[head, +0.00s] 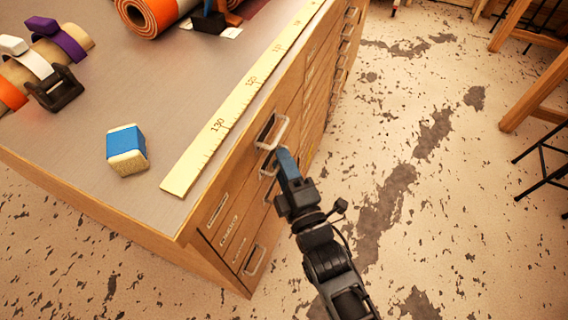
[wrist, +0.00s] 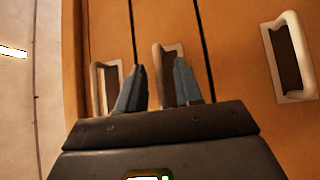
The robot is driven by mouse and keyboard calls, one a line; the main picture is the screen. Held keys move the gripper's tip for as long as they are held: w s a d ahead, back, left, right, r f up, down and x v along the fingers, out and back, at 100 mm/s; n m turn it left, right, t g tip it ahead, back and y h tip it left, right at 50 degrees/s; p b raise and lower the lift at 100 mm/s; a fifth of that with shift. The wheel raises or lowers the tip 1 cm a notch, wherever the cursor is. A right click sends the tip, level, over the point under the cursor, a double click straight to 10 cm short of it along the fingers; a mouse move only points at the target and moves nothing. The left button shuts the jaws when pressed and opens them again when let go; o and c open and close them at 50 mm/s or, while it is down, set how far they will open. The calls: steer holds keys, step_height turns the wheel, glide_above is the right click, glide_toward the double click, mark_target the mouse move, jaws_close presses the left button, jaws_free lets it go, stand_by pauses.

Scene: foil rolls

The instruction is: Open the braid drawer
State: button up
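The wooden drawer cabinet (head: 217,243) has several drawers with pale metal pull handles and small labels on its front. I cannot read the labels well enough to tell which is the braid drawer. My gripper (head: 283,160) is at the drawer front, near a middle handle (head: 269,166) that it partly hides in the head view. In the wrist view my gripper (wrist: 160,85) has its two blue-grey fingers apart, with the middle handle (wrist: 157,70) showing between them. Contact cannot be told. The drawers look closed.
An upper handle (head: 272,131) and a lower handle (head: 255,259) are on neighbouring drawers. The cabinet top holds a yellow ruler (head: 235,110), a blue and cream block (head: 126,149) and an orange roll (head: 150,15). Wooden stools (head: 535,65) stand far right; floor between is clear.

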jaws_close()
stand_by(0.6)
steer(key=s+d+p, duration=0.2)
steer(key=s+d, duration=0.1)
steer(key=d, duration=0.6)
steer(key=s+d+p, duration=0.2)
steer(key=s+d, duration=0.1)
steer(key=d, duration=0.6)
steer(key=shift+s+d+p, duration=0.3)
steer(key=shift+s+p, duration=0.1)
jaws_free()
steer(key=b+v, duration=0.1)
steer(key=v, duration=0.6)
steer(key=shift+s, duration=0.35)
